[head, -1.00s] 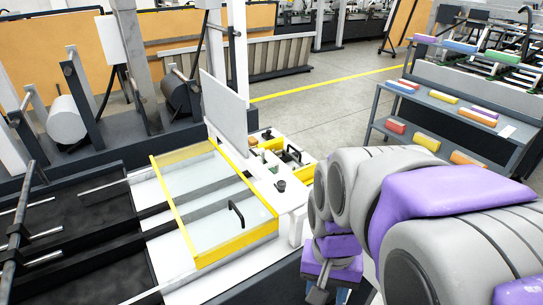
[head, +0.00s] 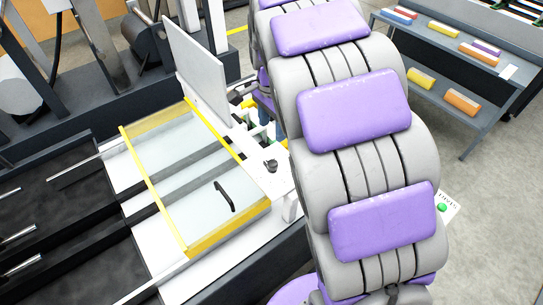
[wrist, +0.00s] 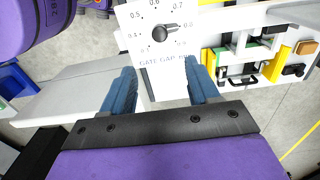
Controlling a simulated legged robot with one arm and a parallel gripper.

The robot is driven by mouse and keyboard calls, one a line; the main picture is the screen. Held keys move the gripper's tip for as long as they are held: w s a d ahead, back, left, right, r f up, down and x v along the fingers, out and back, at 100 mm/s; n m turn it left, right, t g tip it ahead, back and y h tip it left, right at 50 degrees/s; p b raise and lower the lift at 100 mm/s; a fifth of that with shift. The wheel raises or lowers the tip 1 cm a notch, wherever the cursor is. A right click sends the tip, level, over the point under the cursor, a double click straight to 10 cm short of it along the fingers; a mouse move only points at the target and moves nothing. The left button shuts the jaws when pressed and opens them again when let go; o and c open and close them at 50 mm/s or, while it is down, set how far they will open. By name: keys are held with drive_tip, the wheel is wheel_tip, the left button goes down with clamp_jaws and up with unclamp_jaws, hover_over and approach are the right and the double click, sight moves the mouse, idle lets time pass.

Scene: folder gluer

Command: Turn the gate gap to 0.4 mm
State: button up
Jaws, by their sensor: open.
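In the wrist view the gate gap knob (wrist: 165,34) is a round dark knob with a grey bar across it, on a white dial plate (wrist: 150,82). The printed scale shows 0.5, 0.6 and 0.7 above the knob and 0.4 to its left, with "GATE GAP" lettered below. I cannot tell exactly which mark the knob points at. My gripper (wrist: 161,84) has its two blue fingers apart, with nothing between them but the plate behind. The knob lies just beyond the fingertips, roughly centred between them, and appears untouched.
A clear guard (head: 190,175) with yellow edges and a black handle covers the machine bed. An upright grey panel (head: 196,72) stands behind it. A small dark knob (head: 270,166) sits on a white ledge. Yellow and green fittings (wrist: 262,55) are right of the dial.

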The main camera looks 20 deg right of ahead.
sight(273, 163)
wheel_tip(273, 163, down, 15)
drive_tip(key=shift+r+b, duration=0.1)
drive_tip(key=shift+b, duration=0.75)
drive_tip(key=c, duration=1)
drive_tip(key=shift+r, duration=0.1)
drive_tip(key=shift+c, duration=0.2)
